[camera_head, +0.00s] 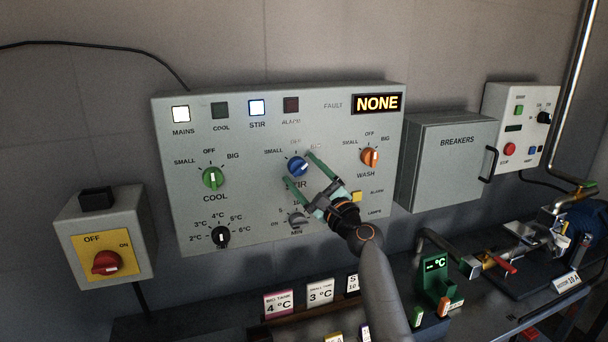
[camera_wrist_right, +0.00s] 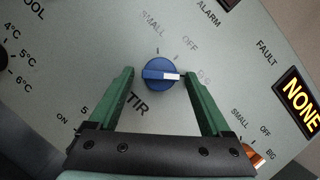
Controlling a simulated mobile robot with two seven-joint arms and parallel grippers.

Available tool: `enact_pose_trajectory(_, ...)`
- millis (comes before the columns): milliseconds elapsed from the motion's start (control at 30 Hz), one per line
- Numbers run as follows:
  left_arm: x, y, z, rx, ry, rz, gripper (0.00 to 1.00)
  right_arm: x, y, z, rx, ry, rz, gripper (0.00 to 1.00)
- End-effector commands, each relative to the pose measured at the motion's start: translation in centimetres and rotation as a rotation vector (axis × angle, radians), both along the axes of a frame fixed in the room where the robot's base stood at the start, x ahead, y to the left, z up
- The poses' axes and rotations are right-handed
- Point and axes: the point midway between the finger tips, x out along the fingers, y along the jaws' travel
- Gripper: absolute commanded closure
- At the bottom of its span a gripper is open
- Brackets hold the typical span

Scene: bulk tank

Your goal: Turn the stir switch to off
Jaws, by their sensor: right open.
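The stir switch is a blue round knob (camera_head: 297,166) with a white pointer, in the middle of the grey control panel (camera_head: 250,215). In the right wrist view the knob (camera_wrist_right: 156,73) has its pointer towards the faint BIG mark, clockwise of OFF. My right gripper (camera_head: 299,168) is open, with one green finger on each side of the knob. In the right wrist view its right fingertip is close to the pointer's end; I cannot tell whether it touches. The left finger shows a gap. The STIR lamp (camera_head: 257,108) is lit. My left gripper is not in view.
The green cool knob (camera_head: 211,178) and orange wash knob (camera_head: 370,157) flank the stir knob. A grey knob (camera_head: 297,219) sits below, partly behind my gripper. The display (camera_head: 377,103) reads NONE. A breaker box (camera_head: 440,175) stands to the right; a red mains switch (camera_head: 106,263) is at left.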

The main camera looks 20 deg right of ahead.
Motion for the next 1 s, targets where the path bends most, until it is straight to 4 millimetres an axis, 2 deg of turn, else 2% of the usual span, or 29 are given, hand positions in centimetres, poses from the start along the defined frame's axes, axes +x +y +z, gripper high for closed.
enact_pose_trajectory(167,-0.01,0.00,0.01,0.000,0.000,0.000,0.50,-0.01,0.01,0.00,0.000,0.000,0.000,0.20)
enact_pose_trajectory(867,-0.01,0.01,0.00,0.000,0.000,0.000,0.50,-0.03,-0.02,-0.05,0.000,0.000,0.000,0.99)
enact_pose_trajectory(1000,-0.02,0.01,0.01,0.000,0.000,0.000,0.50,-0.03,-0.02,-0.04,-0.002,0.001,-0.001,1.00)
